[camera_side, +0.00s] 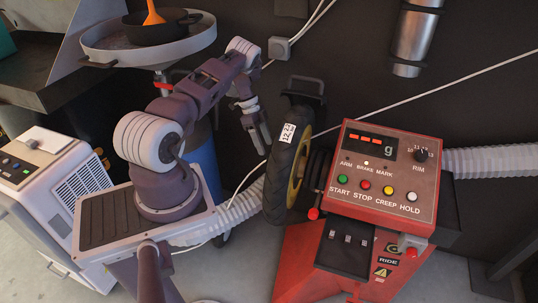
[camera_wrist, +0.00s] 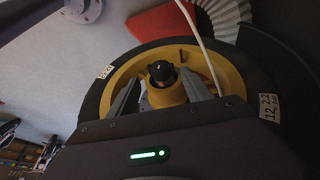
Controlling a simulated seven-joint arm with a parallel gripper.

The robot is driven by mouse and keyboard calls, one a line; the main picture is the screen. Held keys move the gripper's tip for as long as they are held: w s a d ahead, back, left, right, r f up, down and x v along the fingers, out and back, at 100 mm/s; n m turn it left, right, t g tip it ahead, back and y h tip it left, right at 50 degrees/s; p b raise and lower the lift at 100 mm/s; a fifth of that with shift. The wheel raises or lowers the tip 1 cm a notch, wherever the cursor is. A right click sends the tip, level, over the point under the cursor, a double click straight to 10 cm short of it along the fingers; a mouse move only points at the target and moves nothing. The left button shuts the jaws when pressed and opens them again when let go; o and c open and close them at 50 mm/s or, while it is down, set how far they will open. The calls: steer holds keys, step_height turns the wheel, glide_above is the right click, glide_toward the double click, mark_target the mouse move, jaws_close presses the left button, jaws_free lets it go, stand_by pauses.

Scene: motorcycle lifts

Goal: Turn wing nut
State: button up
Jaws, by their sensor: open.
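A wheel with a black tyre (camera_side: 279,183) and a yellow rim stands upright left of the red machine in the side view. The tyre (camera_wrist: 98,95) and yellow rim (camera_wrist: 222,72) fill much of the wrist view. A small black part (camera_wrist: 161,71), which looks like the wing nut, sits on a yellow hub (camera_wrist: 166,94) at the wheel's centre. My gripper (camera_wrist: 160,76) is open, with one finger on each side of the hub in the picture. I cannot tell whether they touch it. In the side view my gripper (camera_side: 266,145) is at the wheel's upper left; the nut is hidden there.
A red control box (camera_side: 384,170) with buttons and a knob stands right of the wheel. A thin white cable (camera_side: 420,92) crosses near the wheel, and this cable (camera_wrist: 203,45) passes over the rim in the wrist view. A pan (camera_side: 160,27) rests on a round tray.

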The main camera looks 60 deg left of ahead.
mark_target(268, 155)
steer(key=x, duration=0.5)
steer(key=shift+w+d+f, duration=0.1)
steer(key=shift+w+f, duration=0.05)
steer(key=shift+f, duration=0.05)
jaws_close()
steer(key=shift+d+t+y, duration=0.15)
steer(key=shift+t+y, duration=0.25)
steer(key=shift+t, duration=0.1)
steer(key=shift+s+d+m+t+y, duration=0.1)
steer(key=shift+s+m+t+y, duration=0.1)
steer(key=shift+t+y, duration=0.4)
steer(key=shift+s+m+t+y, duration=0.1)
steer(key=shift+m+t+y, duration=0.1)
steer(key=shift+t+y, duration=0.35)
steer(key=shift+w, duration=0.1)
jaws_free()
